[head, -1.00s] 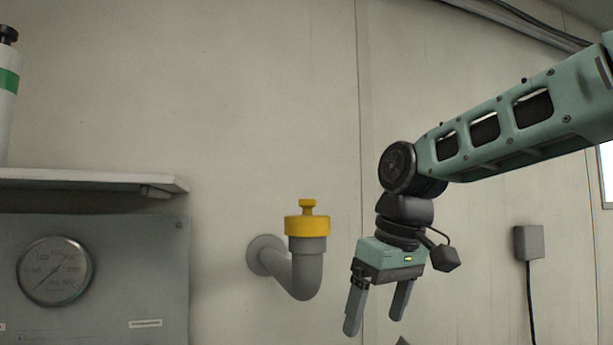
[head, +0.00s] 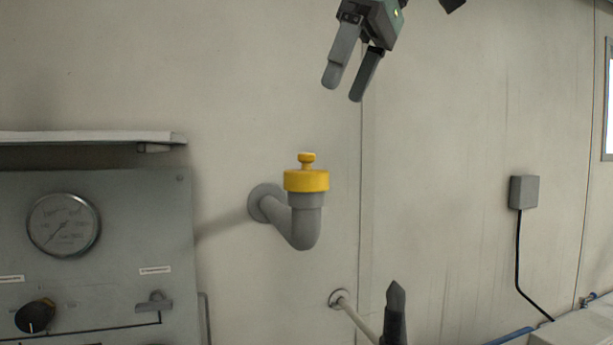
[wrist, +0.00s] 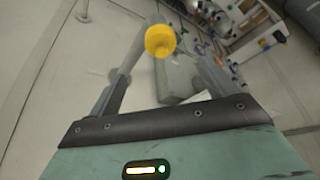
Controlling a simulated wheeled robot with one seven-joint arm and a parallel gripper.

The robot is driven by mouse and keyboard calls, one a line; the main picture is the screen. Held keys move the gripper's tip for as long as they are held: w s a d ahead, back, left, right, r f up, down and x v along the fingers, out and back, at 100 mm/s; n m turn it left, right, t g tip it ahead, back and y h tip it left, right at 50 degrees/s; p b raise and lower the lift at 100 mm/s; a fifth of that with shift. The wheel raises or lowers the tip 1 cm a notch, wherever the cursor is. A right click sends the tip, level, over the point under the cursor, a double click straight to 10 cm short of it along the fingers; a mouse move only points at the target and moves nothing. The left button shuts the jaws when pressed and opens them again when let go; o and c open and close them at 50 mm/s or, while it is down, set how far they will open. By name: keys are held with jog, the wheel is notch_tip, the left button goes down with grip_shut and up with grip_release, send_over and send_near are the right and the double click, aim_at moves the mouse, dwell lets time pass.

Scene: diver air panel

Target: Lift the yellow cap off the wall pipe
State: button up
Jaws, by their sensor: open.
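The yellow cap (head: 306,180), with a small knob on top, sits on the upturned end of the grey wall pipe (head: 303,228). The pipe comes out of the wall through a round flange and bends upward. My gripper (head: 344,90) is open and empty, above and a little right of the cap in the head view, apart from it. In the wrist view the yellow cap (wrist: 160,40) shows between the two fingers, beyond their tips, seen from above.
A grey panel with a round gauge (head: 63,225) and a black knob (head: 35,316) stands left of the pipe, under a shelf (head: 90,137). A thin pipe (head: 352,312) leaves the wall below right. A grey box (head: 524,192) with a cable is at right. The wall around the cap is clear.

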send_over(310, 170)
jog(key=d, duration=0.2)
notch_tip(310, 170, down, 7)
jog(key=shift+s+p+x, duration=0.15)
jog(key=shift+p+x, duration=0.6)
jog(key=shift+x, duration=0.6)
jog(key=shift+s+p+x, duration=0.2)
jog(key=shift+p+x, duration=0.55)
jog(key=shift+x, duration=0.55)
jog(key=c, duration=1)
